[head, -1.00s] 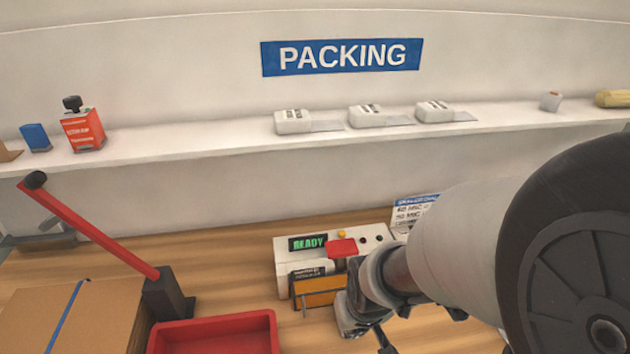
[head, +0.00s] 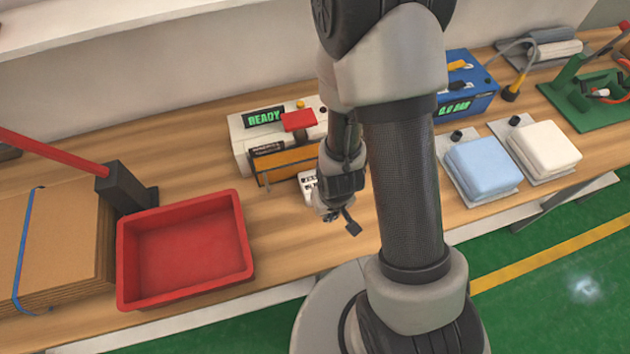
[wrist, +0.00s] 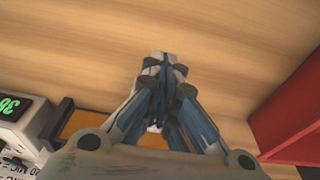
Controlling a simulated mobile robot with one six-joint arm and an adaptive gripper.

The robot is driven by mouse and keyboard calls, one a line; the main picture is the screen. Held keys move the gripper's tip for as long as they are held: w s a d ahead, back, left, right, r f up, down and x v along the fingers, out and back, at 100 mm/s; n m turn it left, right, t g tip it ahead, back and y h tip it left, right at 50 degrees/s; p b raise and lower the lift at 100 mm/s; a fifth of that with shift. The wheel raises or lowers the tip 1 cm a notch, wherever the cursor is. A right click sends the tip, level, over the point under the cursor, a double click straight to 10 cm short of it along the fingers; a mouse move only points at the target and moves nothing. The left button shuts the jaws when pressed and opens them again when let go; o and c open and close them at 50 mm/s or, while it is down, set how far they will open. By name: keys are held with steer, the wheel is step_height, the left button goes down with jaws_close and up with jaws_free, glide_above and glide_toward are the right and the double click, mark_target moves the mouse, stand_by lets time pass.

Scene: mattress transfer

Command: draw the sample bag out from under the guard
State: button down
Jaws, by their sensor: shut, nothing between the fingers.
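The orange guard (head: 288,164) is a long panel across the front of the white sealer (head: 240,142), whose display reads READY. Part of the guard also shows behind my gripper in the wrist view (wrist: 88,124). I cannot make out the sample bag in either view; my arm and gripper cover part of the area by the guard. My gripper (head: 340,216) hangs above the bench, in front of the guard's right end. In the wrist view my gripper (wrist: 163,68) is shut, fingers together and empty, with bare wood beyond the tips.
A red tray (head: 130,245) stands left of the sealer, beside cardboard (head: 65,240). A small white box with a green display (wrist: 18,115) is near the guard. A blue machine (head: 470,85) and folded pads (head: 483,168) lie right. Wood between tray and gripper is clear.

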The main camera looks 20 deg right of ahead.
mark_target(316, 182)
steer(key=shift+w+f+b, duration=0.2)
steer(key=shift+w+b, duration=0.4)
steer(key=shift+b, duration=1.45)
steer(key=shift+b, duration=0.45)
steer(key=w, duration=0.9)
steer(key=shift+r, duration=0.2)
steer(key=shift+w+f+b, duration=0.35)
steer(key=shift+f+b, duration=0.25)
steer(key=shift+s+f, duration=0.15)
steer(key=shift+s, duration=0.1)
steer(key=shift+s+f, duration=0.1)
